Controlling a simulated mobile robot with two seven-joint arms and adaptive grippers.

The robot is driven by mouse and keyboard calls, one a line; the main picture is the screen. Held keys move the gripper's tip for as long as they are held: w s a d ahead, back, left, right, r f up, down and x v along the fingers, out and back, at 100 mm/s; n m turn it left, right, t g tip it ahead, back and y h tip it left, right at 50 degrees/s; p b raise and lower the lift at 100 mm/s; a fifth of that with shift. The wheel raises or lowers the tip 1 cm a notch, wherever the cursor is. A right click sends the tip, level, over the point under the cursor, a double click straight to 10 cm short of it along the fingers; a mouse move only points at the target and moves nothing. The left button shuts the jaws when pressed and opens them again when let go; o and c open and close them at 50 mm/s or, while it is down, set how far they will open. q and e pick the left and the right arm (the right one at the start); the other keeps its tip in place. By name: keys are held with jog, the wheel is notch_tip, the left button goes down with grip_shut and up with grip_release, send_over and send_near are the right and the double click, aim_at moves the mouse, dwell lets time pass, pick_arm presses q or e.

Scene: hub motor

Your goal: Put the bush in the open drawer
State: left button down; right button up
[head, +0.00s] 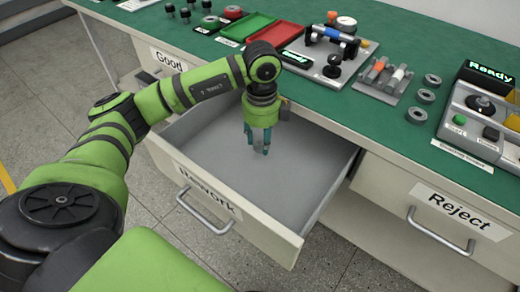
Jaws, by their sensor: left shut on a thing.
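The open drawer (215,160), labelled Rework, is pulled out from the bench and its grey floor looks empty. My left gripper (261,146) points down over the drawer, within its outline, towards the back right. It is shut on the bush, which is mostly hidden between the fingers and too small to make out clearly. I cannot tell how far the fingertips are above the drawer floor. My right gripper is not in view.
The drawers labelled Good (168,60) and Reject (440,225) are shut. On the green bench top (400,30) are a red tray (275,33), a green tray (246,27), several grey rings (426,96) and a control box (480,118) reading Ready.

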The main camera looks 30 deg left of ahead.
aim_at(261, 159)
pick_arm(q)
jog(key=shift+f, duration=2.3)
jog(key=shift+f+b, duration=0.15)
jog(key=shift+b, duration=0.15)
jog(key=c, duration=0.7)
grip_release()
notch_tip(261, 159, up, 12)
jog(key=shift+r+p, duration=0.2)
jog(key=shift+p, duration=0.55)
